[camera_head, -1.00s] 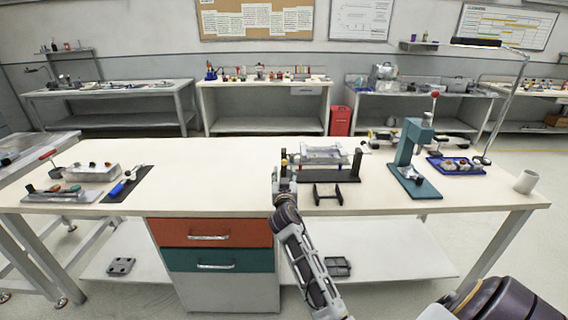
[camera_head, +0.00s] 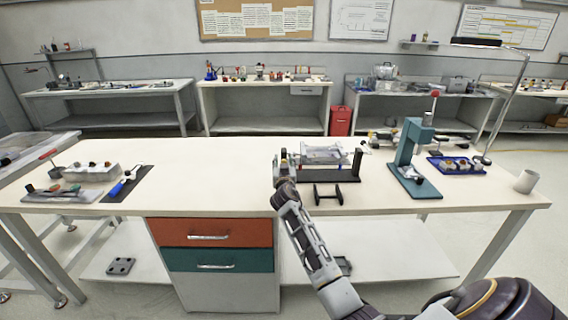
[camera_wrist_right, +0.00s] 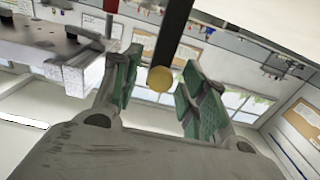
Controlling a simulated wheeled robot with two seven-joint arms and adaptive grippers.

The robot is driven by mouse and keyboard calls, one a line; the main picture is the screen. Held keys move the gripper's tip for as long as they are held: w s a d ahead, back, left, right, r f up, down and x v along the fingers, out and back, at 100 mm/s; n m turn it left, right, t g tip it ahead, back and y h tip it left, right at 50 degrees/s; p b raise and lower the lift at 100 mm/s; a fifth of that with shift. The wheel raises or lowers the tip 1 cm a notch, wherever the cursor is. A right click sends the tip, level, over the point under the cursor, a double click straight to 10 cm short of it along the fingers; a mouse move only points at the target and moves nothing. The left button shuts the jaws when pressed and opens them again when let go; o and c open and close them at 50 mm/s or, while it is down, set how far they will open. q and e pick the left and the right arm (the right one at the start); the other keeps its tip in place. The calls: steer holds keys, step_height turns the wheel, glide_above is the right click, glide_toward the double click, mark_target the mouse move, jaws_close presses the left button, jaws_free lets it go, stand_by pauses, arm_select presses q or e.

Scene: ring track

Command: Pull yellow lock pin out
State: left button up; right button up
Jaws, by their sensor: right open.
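The yellow lock pin shows in the right wrist view as a round yellow knob (camera_wrist_right: 160,79) at the end of a dark bar. It lies between the two green-padded fingers of my right gripper (camera_wrist_right: 163,82), which stand apart on either side of it. I cannot tell whether a pad touches it. In the head view my right gripper (camera_head: 281,168) is at the left end of the fixture (camera_head: 325,156) with the clear and metal block on the workbench. The pin is hidden there. My left gripper is not in view.
A black stand (camera_head: 328,195) sits in front of the fixture. Tools and a grey block (camera_head: 90,172) lie at the left. The bench between is clear.

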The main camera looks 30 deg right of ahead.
steer(key=shift+w+d, duration=0.15)
steer(key=shift+w, duration=0.05)
jaws_close()
stand_by(0.3)
